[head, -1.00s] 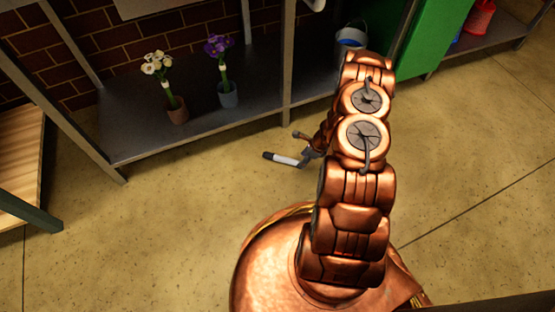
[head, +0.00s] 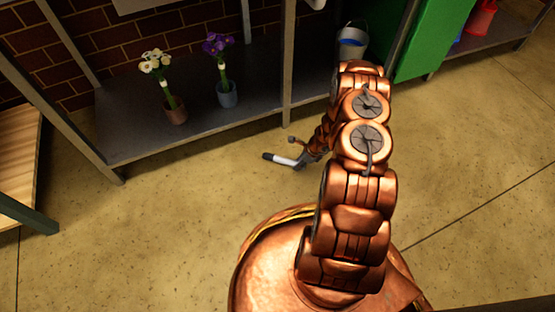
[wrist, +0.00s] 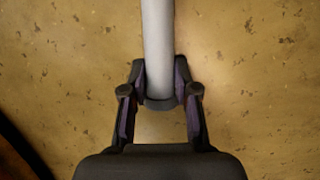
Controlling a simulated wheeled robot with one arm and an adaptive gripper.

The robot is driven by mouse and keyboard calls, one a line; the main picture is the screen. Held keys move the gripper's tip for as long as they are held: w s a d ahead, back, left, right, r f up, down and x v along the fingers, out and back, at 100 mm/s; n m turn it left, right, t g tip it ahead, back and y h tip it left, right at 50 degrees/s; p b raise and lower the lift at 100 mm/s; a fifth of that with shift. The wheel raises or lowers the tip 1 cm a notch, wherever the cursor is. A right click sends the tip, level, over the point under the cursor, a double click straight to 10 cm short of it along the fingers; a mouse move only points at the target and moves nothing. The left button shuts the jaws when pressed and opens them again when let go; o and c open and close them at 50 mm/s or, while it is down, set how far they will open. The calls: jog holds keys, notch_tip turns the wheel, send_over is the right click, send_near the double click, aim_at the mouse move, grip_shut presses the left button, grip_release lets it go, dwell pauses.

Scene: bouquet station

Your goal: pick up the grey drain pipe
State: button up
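The grey drain pipe (head: 282,160) is a light grey tube with a dark far end, in front of the shelf unit. In the wrist view the pipe (wrist: 158,40) runs from the top edge down between my fingers, and its dark-ringed near end lies just inside the grip. My gripper (wrist: 160,82) has a finger against each side of the pipe, with no clear gap. In the head view my gripper (head: 303,161) is small and partly hidden by my arm. I cannot tell whether the pipe touches the floor.
A grey shelf (head: 150,140) behind holds two potted flowers, white (head: 157,64) and purple (head: 218,47). A bucket (head: 352,42) stands at its right, beside a green panel (head: 435,40). A wooden surface (head: 18,160) is at left. The floor (head: 130,240) in front is clear.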

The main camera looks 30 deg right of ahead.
grip_shut()
jog(key=shift+r, duration=0.15)
jog(key=shift+r+p, duration=0.35)
notch_tip(320, 180, up, 3)
jog(key=shift+f+p, duration=0.1)
jog(key=shift+p, duration=0.7)
jog(key=s+d+p, duration=0.1)
jog(key=s, duration=0.3)
jog(key=s+d+r+p, duration=0.1)
jog(key=s+d, duration=0.1)
jog(key=s, duration=0.3)
jog(key=s+d+p, duration=0.2)
jog(key=s, duration=0.2)
jog(key=shift+s+r, duration=0.15)
jog(key=shift+s, duration=0.05)
jog(key=shift+s+d, duration=0.25)
jog(key=shift+s, duration=0.6)
